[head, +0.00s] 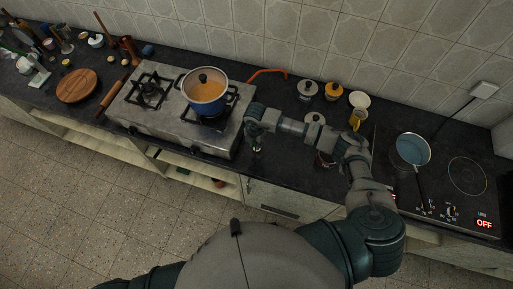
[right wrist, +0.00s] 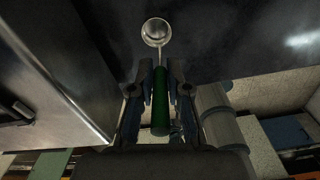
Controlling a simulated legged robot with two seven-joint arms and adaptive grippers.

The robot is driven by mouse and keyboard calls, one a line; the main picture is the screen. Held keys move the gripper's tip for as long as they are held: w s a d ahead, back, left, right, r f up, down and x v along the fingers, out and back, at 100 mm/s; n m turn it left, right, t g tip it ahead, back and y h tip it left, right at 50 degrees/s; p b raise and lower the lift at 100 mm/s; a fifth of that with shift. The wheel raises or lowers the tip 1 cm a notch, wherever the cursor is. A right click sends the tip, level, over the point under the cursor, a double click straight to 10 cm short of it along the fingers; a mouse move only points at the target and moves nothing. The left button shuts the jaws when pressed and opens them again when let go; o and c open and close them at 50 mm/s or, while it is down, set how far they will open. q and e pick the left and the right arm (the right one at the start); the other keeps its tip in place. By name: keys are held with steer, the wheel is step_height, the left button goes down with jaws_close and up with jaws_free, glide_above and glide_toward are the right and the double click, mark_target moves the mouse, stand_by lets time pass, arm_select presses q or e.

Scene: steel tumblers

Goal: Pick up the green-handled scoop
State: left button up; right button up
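The green-handled scoop (right wrist: 160,105) shows in the right wrist view, with its round metal bowl at the top and its green handle running down between my fingers. My right gripper (right wrist: 161,82) has one finger on each side of the handle, close against it, and looks shut on it. In the head view my right gripper (head: 256,137) is at the counter's front edge, just right of the stove. The scoop is mostly hidden by the gripper there. I cannot tell whether the scoop touches the counter. My left gripper is out of view.
The steel gas stove (head: 180,115) holds a blue pot (head: 207,98) close to the left of my right gripper. Lidded canisters (head: 333,91) and a yellow cup (head: 357,118) stand behind my forearm.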

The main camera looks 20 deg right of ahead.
steer(key=shift+r, duration=0.15)
jaws_close()
steer(key=shift+r, duration=0.55)
step_height(320, 180, up, 2)
steer(key=shift+r+b, duration=0.15)
steer(key=shift+b, duration=0.35)
steer(key=s+a+b, duration=0.1)
steer(key=s+a, duration=0.1)
steer(key=s, duration=0.5)
steer(key=s+a+r+b, duration=0.1)
steer(key=s+a, duration=0.2)
steer(key=s, duration=0.5)
steer(key=shift+a+r, duration=0.15)
steer(key=shift+r, duration=0.05)
